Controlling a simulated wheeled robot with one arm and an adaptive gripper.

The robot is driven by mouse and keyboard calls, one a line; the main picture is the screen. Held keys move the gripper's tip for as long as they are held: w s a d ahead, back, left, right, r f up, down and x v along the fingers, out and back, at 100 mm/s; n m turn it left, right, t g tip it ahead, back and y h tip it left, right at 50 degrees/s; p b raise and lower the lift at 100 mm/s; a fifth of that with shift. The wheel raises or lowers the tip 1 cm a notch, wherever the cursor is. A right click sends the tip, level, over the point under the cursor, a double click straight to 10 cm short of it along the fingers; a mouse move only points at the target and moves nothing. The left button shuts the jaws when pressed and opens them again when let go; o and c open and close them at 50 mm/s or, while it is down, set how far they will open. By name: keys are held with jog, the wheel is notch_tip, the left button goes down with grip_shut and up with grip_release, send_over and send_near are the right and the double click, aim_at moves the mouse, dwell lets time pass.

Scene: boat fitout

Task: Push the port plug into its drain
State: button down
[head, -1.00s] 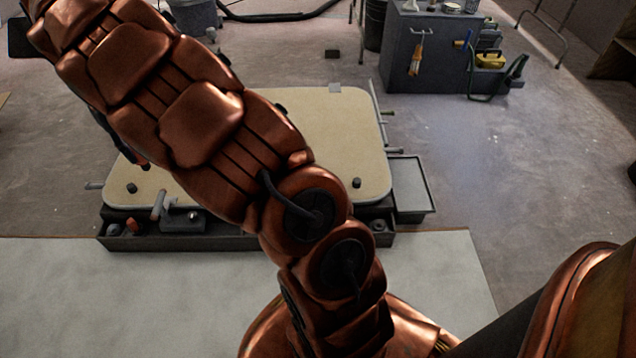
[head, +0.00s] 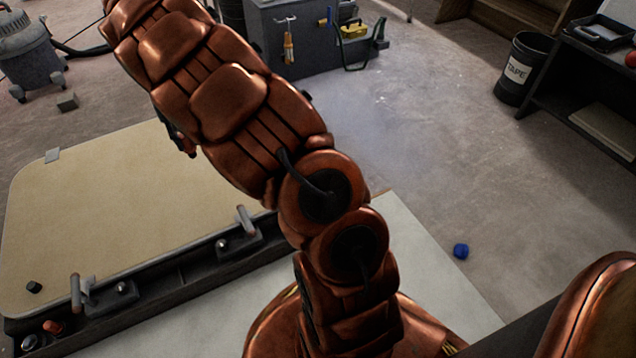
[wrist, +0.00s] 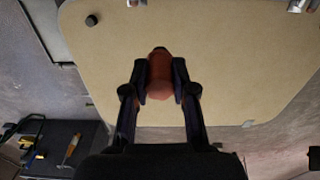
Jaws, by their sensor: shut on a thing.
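My gripper (wrist: 160,84) is shut on a red-brown, plug-like piece (wrist: 159,75) with a dark tip, held between its two black fingers in the wrist view. Behind it is a beige panel (wrist: 220,50); I cannot tell the gap between them. In the head view the panel (head: 95,190) lies at left, and my arm hides most of the gripper. A similar red piece (head: 53,327) sits in the dark front trough (head: 180,283) at lower left. A small black knob (head: 34,287) stands on the panel's near corner. I cannot make out which opening is the port drain.
Two grey lever fittings (head: 77,290) (head: 245,222) stand along the trough. A grey cabinet (head: 300,40), a black bin (head: 523,68) and a dark shelf (head: 590,75) stand behind. The floor between is clear.

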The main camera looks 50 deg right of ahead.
jog(key=s+d+f+m, duration=0.8)
jog(key=d+f, duration=0.5)
jog(key=f, duration=0.1)
jog(key=s+d+f+m, duration=0.9)
jog(key=d+f, duration=0.4)
notch_tip(320, 180, down, 10)
jog(key=b, duration=0.4)
jog(key=shift+d+f, duration=0.15)
jog(key=shift+f, duration=0.05)
jog(key=shift+f, duration=0.25)
jog(key=shift+f, duration=0.35)
